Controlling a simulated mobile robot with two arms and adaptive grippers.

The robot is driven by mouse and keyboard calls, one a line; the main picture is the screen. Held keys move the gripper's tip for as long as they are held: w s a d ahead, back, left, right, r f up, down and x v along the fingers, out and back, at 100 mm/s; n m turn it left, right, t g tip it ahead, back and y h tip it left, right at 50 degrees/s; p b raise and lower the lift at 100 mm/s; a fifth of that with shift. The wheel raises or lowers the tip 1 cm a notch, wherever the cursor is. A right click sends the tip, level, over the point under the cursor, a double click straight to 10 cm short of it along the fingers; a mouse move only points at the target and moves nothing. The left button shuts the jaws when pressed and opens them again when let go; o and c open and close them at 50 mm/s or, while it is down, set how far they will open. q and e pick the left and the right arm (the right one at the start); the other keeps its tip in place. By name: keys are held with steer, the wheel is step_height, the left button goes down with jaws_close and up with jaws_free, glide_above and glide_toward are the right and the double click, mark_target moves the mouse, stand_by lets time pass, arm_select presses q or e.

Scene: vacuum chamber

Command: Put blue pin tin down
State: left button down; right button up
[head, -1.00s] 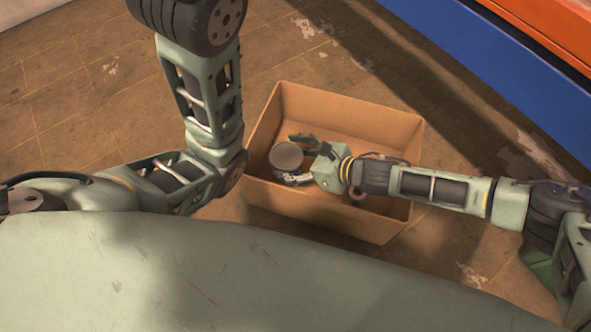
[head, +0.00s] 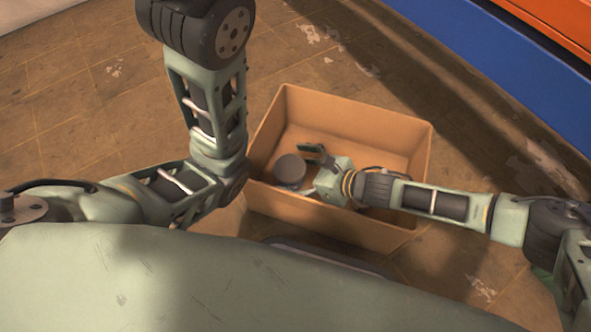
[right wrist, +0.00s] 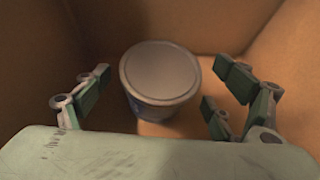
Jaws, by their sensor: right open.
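The pin tin (head: 290,171) is a round can with a plain grey lid, inside the orange-brown box at its left part. It also shows upright in the right wrist view (right wrist: 160,75), with a little blue on its shadowed side. My right gripper (head: 312,168) is inside the box, just right of the tin. In the right wrist view its fingers (right wrist: 165,95) are spread wide on either side of the tin, with gaps between them and it. The tin's underside is hidden. My left arm shows at the left, but its gripper is out of view.
The open box (head: 365,108) stands on the worn tiled floor (head: 80,110); its walls surround the tin and my right gripper. The box's right and far parts look empty. A blue and orange structure (head: 500,65) runs along the upper right.

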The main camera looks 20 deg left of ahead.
steer(key=shift+d+r+p, duration=0.4)
steer(key=shift+p, duration=0.1)
steer(key=p+v, duration=0.4)
steer(key=v, duration=0.2)
steer(key=shift+s+d, duration=0.1)
steer(key=shift+d, duration=0.2)
